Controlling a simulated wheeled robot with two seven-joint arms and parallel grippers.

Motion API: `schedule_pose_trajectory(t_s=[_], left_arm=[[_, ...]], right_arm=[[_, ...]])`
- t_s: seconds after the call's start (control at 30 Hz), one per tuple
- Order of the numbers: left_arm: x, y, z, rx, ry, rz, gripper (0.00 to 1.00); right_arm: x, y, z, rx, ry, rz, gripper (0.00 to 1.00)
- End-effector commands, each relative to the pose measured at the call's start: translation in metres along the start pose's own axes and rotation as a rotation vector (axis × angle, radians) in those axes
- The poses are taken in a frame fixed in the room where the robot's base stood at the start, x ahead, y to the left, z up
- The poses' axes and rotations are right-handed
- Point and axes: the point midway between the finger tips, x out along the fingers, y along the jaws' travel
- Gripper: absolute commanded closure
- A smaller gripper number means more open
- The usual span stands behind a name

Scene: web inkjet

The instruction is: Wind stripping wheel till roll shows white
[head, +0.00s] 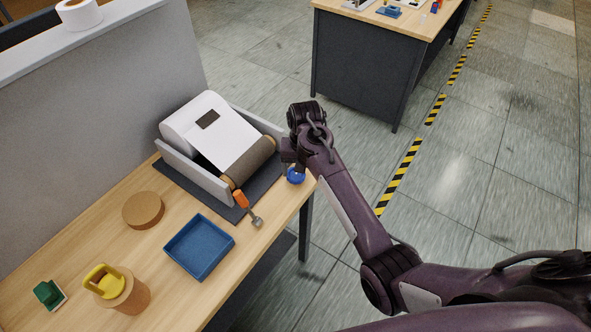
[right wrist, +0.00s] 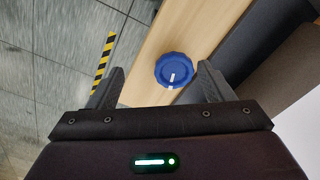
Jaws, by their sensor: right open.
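The stripping wheel, a blue ridged knob with a white mark, is at the right end of the machine in the head view (head: 296,176). In the right wrist view the wheel (right wrist: 173,69) sits between my fingers, its white mark pointing down in the picture. My right gripper (head: 289,158) is open around or just short of the wheel; contact cannot be told. Its two fingers also show in the right wrist view (right wrist: 162,72). The roll (head: 250,160) in the grey machine is brown with a tan end, not white. My left gripper is out of view.
The white web (head: 222,132) runs to the roll between grey side plates (head: 195,172). A grey panel stands behind.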

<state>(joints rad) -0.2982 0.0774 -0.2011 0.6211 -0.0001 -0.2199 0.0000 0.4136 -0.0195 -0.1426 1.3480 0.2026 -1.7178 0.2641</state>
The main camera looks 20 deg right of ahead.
Motion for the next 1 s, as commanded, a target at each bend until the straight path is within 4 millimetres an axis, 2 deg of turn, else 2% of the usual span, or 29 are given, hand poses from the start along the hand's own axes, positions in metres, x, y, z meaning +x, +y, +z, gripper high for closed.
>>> schedule_pose_trajectory(t_s=[0.13,0.23,0.33,0.47,0.8,1.0], left_arm=[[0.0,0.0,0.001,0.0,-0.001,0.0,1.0],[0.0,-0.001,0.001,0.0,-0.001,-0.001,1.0],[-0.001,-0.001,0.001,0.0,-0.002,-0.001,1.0],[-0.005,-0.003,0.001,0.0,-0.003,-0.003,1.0],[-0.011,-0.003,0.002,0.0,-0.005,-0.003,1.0],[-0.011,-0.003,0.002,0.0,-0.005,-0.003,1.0]], right_arm=[[-0.018,-0.013,-0.023,0.048,-0.025,0.007,0.26],[-0.025,-0.019,-0.031,0.07,-0.039,0.011,0.26],[-0.024,-0.02,-0.033,0.079,-0.047,0.013,0.26],[-0.009,-0.02,-0.032,0.08,-0.049,0.014,0.26],[0.041,-0.019,-0.03,0.078,-0.047,0.013,0.26],[0.051,-0.019,-0.029,0.078,-0.045,0.013,0.26]])
